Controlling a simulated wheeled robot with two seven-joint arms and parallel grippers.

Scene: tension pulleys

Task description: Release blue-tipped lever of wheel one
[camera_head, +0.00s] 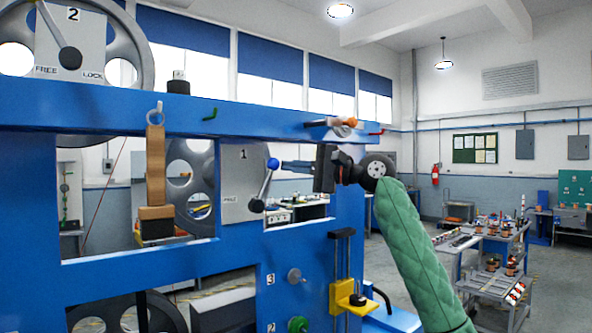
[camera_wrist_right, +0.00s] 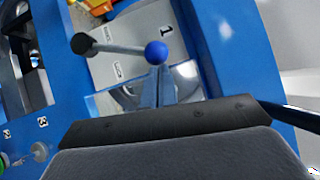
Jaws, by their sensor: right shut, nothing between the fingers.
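The blue-tipped lever (camera_head: 265,185) is on the grey plate marked 1 (camera_head: 238,170), in front of wheel one (camera_head: 190,180). Its blue ball tip (camera_head: 272,164) points up and slightly right from a dark pivot (camera_head: 256,205). The word FREE shows at the plate's lower left; other lettering is hard to read. My right gripper (camera_head: 284,165) comes from the right, its fingers shut and empty, with the tips close to the ball. In the right wrist view the ball (camera_wrist_right: 156,52) lies just beyond the fingertips (camera_wrist_right: 158,72); contact cannot be told. My left gripper is out of view.
The blue frame (camera_head: 100,115) surrounds the opening, with its beam above and a post right of the lever. A wooden block (camera_head: 155,165) hangs at left. Wheel two's plate (camera_head: 75,40) is at upper left.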

